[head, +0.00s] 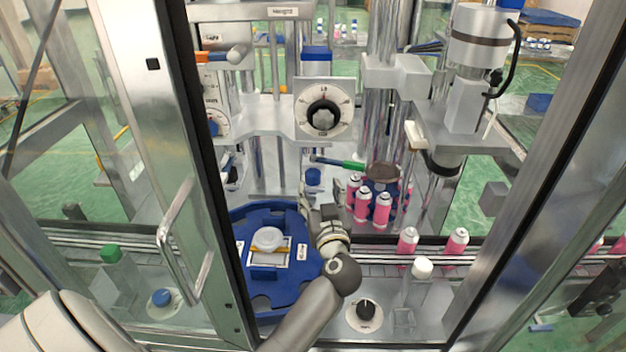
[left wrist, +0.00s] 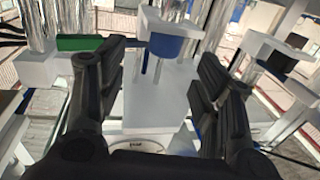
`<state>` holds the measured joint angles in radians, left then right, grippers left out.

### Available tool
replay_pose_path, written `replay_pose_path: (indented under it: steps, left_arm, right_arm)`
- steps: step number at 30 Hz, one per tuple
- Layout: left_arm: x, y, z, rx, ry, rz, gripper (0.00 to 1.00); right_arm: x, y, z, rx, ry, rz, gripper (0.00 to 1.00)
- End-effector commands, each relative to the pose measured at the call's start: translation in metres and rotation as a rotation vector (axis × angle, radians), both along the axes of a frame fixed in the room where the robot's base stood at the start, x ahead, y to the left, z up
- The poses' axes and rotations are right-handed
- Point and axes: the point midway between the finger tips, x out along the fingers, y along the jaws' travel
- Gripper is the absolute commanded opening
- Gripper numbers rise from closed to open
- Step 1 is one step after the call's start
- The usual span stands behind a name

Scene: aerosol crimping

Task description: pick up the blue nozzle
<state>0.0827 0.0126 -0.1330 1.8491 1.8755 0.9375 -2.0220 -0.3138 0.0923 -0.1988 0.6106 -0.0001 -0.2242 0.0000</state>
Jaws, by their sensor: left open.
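The blue nozzle (head: 313,177) shows in the head view as a small blue cylinder, upright, just beyond my left gripper. My left gripper (head: 318,208) reaches in over the right edge of the blue round table, its fingers pointing towards the nozzle. In the left wrist view the open fingers (left wrist: 155,85) stand wide apart with nothing between their tips. A blue cylindrical part (left wrist: 165,46) under a white block lies beyond the gap; it appears to be the nozzle, but I cannot be sure. My right gripper does not show.
Several pink cans with white tops (head: 363,203) stand just right of my left gripper. A green-handled tool (head: 340,163) lies close behind the nozzle. The blue round table (head: 290,295) carries a white round part. The glass door frame and metal posts bound the space.

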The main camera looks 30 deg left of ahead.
Motion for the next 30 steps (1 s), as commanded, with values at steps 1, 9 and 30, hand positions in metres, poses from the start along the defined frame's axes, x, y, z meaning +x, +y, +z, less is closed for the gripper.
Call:
replay_pose_path:
  steps: [1, 9, 30]
  left_arm:
    - [0.002, 0.003, 0.002, 0.001, 0.000, 0.001, 0.60]
    - [0.027, 0.032, 0.006, 0.003, 0.000, 0.001, 0.60]
    - [0.036, 0.039, 0.003, 0.000, 0.000, 0.000, 0.20]
  right_arm:
    - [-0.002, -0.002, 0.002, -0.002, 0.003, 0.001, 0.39]
    - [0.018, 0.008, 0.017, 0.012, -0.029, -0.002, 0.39]
    - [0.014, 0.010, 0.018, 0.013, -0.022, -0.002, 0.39]
